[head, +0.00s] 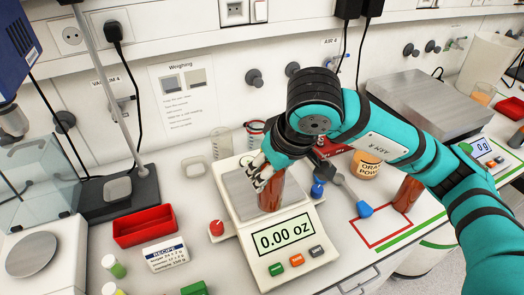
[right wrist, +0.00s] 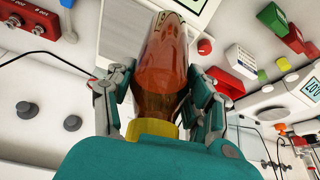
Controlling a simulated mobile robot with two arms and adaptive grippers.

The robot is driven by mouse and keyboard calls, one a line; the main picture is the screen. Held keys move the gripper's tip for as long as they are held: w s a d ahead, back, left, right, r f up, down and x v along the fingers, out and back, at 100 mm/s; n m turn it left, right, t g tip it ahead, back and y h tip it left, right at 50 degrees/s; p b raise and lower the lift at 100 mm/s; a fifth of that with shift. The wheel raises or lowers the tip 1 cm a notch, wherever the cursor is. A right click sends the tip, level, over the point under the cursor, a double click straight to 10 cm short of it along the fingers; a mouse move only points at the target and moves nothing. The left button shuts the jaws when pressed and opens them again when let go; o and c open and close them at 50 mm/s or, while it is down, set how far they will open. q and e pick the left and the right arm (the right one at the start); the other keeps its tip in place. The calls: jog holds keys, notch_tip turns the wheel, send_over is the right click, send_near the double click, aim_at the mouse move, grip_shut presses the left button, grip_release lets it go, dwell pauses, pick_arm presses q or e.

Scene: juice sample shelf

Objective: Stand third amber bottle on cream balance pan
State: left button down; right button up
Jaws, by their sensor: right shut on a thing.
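My right gripper (head: 262,172) is shut on an amber bottle (head: 271,192) and holds it upright over the cream balance (head: 252,245). The bottle is over the grey balance pan (head: 236,186); I cannot tell whether its base touches. The balance display (head: 281,238) reads 0.00 oz. In the right wrist view the amber bottle (right wrist: 162,65) is between the fingers of my right gripper (right wrist: 160,90), its yellow cap (right wrist: 155,131) nearest the camera. Another amber bottle (head: 408,193) stands to the right, beside my right arm. My left gripper is not in view.
A red-outlined area (head: 372,232) is on the right. A glass enclosure stands far left.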

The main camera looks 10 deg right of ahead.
jog(key=w+f+p, duration=0.4)
jog(key=w, duration=0.5)
jog(key=shift+w+d+f, duration=0.15)
jog(key=shift+w+f, duration=0.05)
jog(key=shift+f, duration=0.2)
jog(key=o, duration=1.4)
jog(key=shift+p, duration=0.3)
jog(key=b+v, duration=0.3)
jog(key=v, duration=0.9)
jog(key=shift+r, duration=0.2)
